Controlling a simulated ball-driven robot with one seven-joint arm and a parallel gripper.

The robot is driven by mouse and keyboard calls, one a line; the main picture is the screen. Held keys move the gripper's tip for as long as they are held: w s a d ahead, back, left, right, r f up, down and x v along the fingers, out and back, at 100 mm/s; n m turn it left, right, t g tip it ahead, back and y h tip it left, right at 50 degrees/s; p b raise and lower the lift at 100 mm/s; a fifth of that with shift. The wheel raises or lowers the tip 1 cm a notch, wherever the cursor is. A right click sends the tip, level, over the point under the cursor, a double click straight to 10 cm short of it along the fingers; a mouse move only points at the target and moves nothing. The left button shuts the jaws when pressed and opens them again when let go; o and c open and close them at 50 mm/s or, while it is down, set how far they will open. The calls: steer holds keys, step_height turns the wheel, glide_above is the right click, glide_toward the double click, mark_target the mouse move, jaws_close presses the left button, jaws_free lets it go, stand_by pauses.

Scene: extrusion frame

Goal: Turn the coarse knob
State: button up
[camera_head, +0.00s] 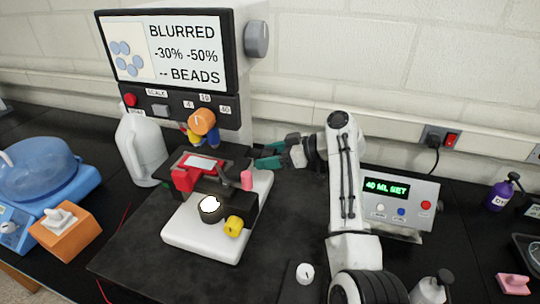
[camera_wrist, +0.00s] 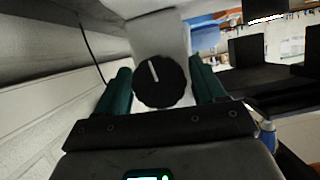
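In the wrist view, a black ribbed knob (camera_wrist: 160,81) with a white pointer line sits on a pale block, between the green fingers of my gripper (camera_wrist: 164,88). The fingers are spread to either side of it, and I cannot tell whether they touch it. In the head view, my gripper (camera_head: 266,157) is at the right rear of the microscope, whose white base (camera_head: 190,240) stands on the dark bench. The black knob is not visible there. No coarse label is readable in either view. A yellow knob (camera_head: 234,226) is on the microscope's front right side.
A screen box (camera_head: 168,50) reading "BLURRED" has a grey side knob (camera_head: 256,39). The front bench is mostly clear.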

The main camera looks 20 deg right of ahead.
steer(key=c, duration=0.7)
steer(key=shift+d+f+m+b, duration=0.1)
steer(key=shift+m+b, duration=0.3)
steer(key=shift+b, duration=0.1)
steer(key=shift+c, duration=0.3)
steer(key=shift+m+g+y, duration=0.3)
steer(key=shift+g, duration=0.1)
steer(key=o, duration=1)
steer(key=shift+c, duration=0.2)
steer(key=b+v, duration=0.2)
steer(key=v, duration=0.8)
steer(key=shift+d+r+b, duration=0.25)
steer(key=shift+d+b, duration=0.05)
steer(key=shift+b, duration=0.1)
steer(key=shift+s, duration=0.15)
